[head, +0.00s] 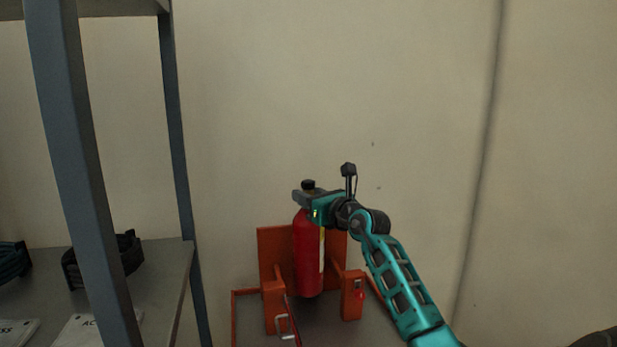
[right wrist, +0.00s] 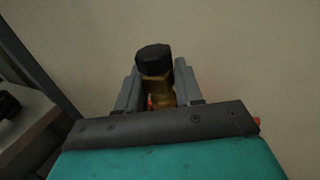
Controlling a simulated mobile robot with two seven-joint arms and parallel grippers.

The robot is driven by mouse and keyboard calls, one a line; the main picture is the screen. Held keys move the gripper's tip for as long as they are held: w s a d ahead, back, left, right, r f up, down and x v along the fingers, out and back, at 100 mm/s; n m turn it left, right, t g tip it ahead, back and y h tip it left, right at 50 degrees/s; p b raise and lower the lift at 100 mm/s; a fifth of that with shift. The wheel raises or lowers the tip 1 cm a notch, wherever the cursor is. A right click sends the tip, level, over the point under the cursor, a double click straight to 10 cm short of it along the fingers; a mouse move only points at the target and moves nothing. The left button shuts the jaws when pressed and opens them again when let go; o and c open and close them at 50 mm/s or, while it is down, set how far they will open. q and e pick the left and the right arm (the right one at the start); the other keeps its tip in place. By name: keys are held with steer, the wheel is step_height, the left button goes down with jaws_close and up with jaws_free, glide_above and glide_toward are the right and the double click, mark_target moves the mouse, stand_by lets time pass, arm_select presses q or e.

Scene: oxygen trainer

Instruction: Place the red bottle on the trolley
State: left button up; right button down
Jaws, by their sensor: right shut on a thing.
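The red bottle (head: 308,258) is upright in the head view, with a black knob on top and a pale label on its right side. My right gripper (head: 305,197) is shut on its neck, just under the knob. In the right wrist view the black knob and brass valve (right wrist: 157,85) sit between the fingers of my right gripper (right wrist: 160,90). The orange trolley (head: 272,245) has an upright back plate behind the bottle and front posts on both sides of it. Whether the bottle's base touches the trolley is unclear. My left gripper is not in view.
A grey metal shelf (head: 165,275) with a blue-grey post (head: 75,160) stands at the left and carries dark coiled items (head: 127,258). A red padlock-like item (head: 359,290) hangs on the trolley's right post. A plain wall is behind.

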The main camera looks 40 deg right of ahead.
steer(key=shift+f+b, duration=0.55)
steer(key=shift+f, duration=1.7)
steer(key=c, duration=0.7)
jaws_free()
steer(key=shift+f, duration=0.25)
steer(key=shift+c, duration=0.2)
steer(key=shift+s+a, duration=0.1)
steer(key=shift+s, duration=0.05)
steer(key=s+a, duration=0.1)
steer(key=s, duration=1)
steer(key=shift+s+a, duration=0.15)
steer(key=shift+s, duration=0.2)
